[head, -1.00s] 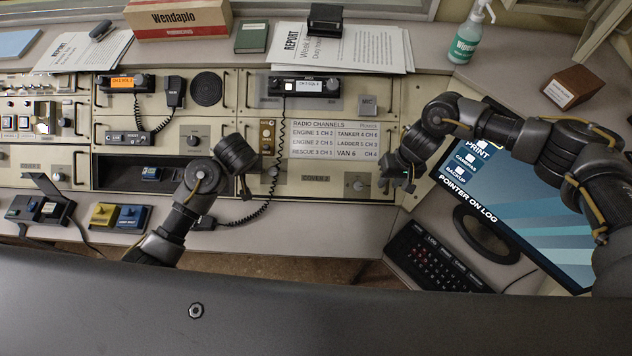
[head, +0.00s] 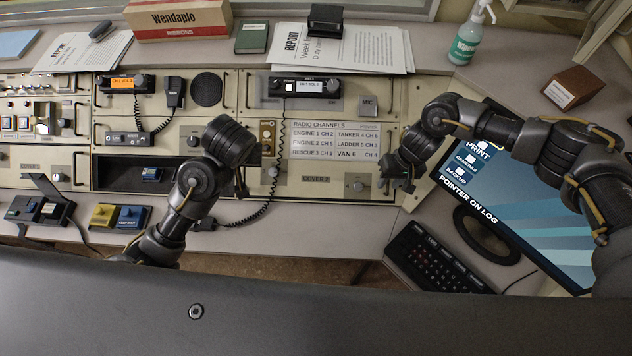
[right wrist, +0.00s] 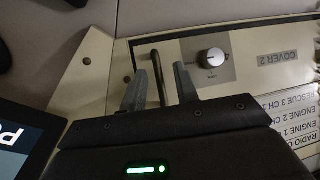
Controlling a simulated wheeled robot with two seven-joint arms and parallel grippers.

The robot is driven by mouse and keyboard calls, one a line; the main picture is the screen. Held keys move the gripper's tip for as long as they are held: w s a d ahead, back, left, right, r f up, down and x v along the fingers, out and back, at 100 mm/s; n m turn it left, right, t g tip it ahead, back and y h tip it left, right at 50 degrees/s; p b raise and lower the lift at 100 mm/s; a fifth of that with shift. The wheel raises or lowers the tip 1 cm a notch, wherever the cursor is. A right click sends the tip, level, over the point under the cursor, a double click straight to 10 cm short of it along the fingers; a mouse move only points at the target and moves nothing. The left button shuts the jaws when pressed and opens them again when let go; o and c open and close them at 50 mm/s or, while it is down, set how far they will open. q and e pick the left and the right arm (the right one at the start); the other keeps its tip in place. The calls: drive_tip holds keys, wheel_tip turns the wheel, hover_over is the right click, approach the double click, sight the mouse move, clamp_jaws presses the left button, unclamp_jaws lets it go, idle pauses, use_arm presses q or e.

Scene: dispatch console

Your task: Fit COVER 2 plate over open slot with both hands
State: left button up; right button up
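The COVER 2 plate (head: 330,188) is a beige panel with a label and a knob, low in the console to the right of the open slot (head: 125,176). The slot is a dark recess with a small blue item inside. My right gripper (head: 397,185) is at the plate's right end. In the right wrist view, the fingers of my right gripper (right wrist: 158,88) stand apart on either side of the plate's metal handle (right wrist: 158,75); a gap shows beside it. My left gripper (head: 243,188) is near the plate's left end, mostly hidden behind its wrist; its finger opening is unclear.
A coiled cord (head: 262,205) hangs beside my left gripper, in front of the console. A monitor (head: 530,200) and a keyboard (head: 435,262) are at the right, close to my right arm. Blue and yellow boxes (head: 118,217) sit on the ledge at the left.

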wheel_tip(320, 180, up, 12)
drive_tip(key=d, duration=0.2)
idle(0.5)
drive_tip(key=shift+d+f, duration=0.1)
drive_tip(key=shift+f, duration=0.05)
idle(0.4)
